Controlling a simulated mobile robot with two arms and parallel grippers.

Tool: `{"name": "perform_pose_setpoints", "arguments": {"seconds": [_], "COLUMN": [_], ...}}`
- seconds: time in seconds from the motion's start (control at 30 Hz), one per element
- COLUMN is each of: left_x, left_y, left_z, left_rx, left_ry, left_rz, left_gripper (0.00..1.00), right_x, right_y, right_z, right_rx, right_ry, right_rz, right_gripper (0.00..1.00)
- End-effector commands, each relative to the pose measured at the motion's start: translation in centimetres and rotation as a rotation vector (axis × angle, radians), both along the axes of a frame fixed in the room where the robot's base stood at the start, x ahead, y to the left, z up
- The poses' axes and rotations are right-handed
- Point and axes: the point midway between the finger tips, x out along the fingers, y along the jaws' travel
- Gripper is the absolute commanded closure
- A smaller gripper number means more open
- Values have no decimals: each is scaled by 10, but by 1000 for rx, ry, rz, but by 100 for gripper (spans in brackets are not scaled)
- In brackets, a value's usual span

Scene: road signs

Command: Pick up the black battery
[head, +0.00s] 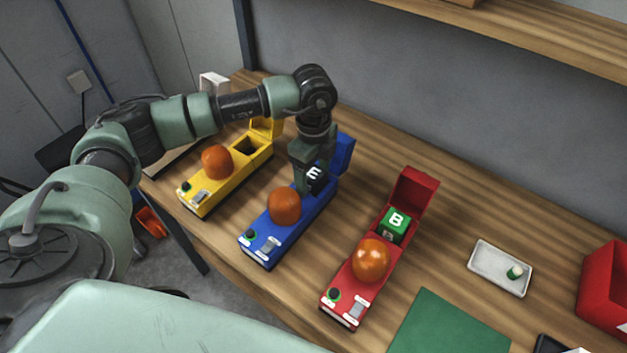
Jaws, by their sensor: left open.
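A black block (316,175) marked with a white "E" sits in the rear compartment of the blue device (290,232); it looks like the black battery. My left gripper (307,184) points down over that compartment, open, with its fingers at the block. The gripper hides part of the block, and I cannot tell if a finger touches it. My right gripper is out of the head view.
The yellow device (228,186) on the left has an open, empty-looking compartment. The red device (345,292) on the right holds a green block (394,225) marked "B". A white tray (490,278), green mat (452,328) and red bin (604,292) lie further right.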

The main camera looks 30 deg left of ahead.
Motion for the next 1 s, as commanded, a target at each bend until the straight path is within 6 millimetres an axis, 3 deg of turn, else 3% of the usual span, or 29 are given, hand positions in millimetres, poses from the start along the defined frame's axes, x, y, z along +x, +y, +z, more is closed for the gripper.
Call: {"name": "perform_pose_setpoints", "arguments": {"seconds": [0.07,0.33,0.77,1.0], "left_x": [0,0,1,1], "left_y": [0,0,0,0], "left_z": [0,0,5,31], "left_rx": [0,0,0,-1], "left_ry": [0,0,-3,-6], "left_rz": [0,-1,-1,-2], "left_gripper": [29,100,100,100], "right_x": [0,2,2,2], "right_y": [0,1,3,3], "right_z": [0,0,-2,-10], "right_rx": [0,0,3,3], "right_ry": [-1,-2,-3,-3], "right_rz": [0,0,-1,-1], "right_gripper": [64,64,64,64]}}
